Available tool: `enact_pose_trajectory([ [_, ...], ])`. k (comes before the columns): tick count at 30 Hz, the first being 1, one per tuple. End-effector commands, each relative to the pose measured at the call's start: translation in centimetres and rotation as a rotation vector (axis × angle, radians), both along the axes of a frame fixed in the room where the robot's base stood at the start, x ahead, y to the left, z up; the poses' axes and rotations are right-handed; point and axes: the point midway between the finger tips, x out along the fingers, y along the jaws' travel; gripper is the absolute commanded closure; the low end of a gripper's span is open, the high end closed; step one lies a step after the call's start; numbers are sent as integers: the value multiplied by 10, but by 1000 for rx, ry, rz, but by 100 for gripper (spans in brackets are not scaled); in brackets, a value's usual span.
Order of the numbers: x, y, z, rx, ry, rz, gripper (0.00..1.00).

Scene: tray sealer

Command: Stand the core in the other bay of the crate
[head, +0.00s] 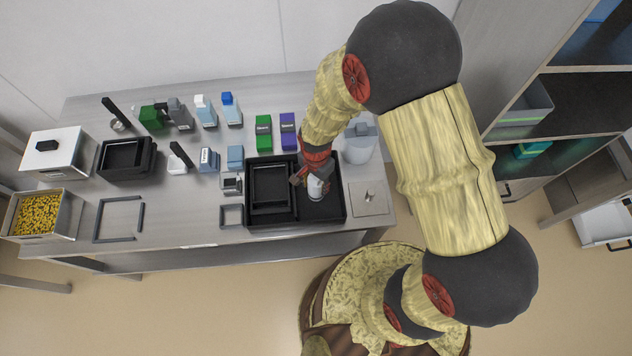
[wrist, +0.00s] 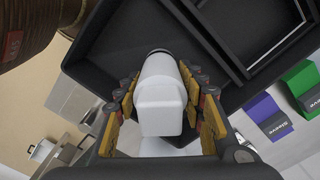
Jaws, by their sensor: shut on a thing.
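The core (head: 316,188) is a white, rounded piece with a dark end. My gripper (head: 312,177) is shut on it, over the right bay of the black crate (head: 333,209). In the wrist view the core (wrist: 160,95) sits between the two yellow-padded fingers of my gripper (wrist: 163,112). Its dark end points toward the crate floor (wrist: 125,40). I cannot tell whether it touches the floor. The left bay of the crate holds black frame-like trays (head: 272,188).
A green box (head: 263,133) and a purple box (head: 288,131) stand behind the crate. A translucent container (head: 361,143) stands behind its right side. A square plate (head: 369,198) lies to the right.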

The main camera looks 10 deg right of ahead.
Motion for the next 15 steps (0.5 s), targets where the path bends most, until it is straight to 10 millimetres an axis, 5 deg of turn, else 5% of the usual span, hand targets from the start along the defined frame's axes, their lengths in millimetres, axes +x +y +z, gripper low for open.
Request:
enact_pose_trajectory([
  [7,0,0,0,0,0,0,87],
  [8,0,0,0,1,-1,0,59],
  [15,0,0,0,0,0,0,46],
])
